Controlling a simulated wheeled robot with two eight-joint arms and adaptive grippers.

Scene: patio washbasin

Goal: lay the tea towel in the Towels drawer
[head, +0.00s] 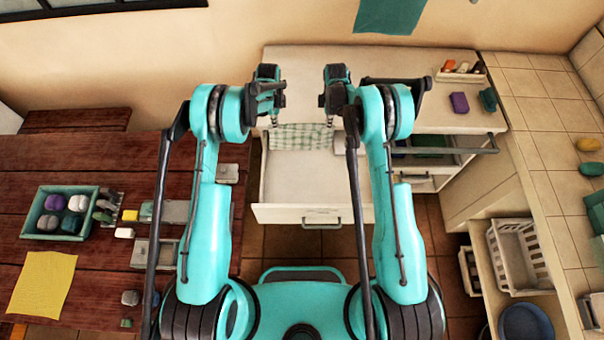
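The tea towel (302,138) is a white cloth with green checks. It spans the gap between my two grippers, over the back part of an open, pale drawer (283,212). My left gripper (274,122) is at the towel's upper left corner and appears shut on it. My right gripper (329,122) is at its upper right corner and also appears shut on it. The fingertips are small, and my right arm hides part of the drawer's right side. The visible drawer floor in front of the towel is bare. No drawer label is readable.
A second open drawer (480,150) at right holds green and dark items. The cabinet top (400,62) carries a small tray (460,75), a purple block (459,102) and a green block (488,99). A wooden table (90,160) at left holds a crate (32,212) and yellow cloth (43,283).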

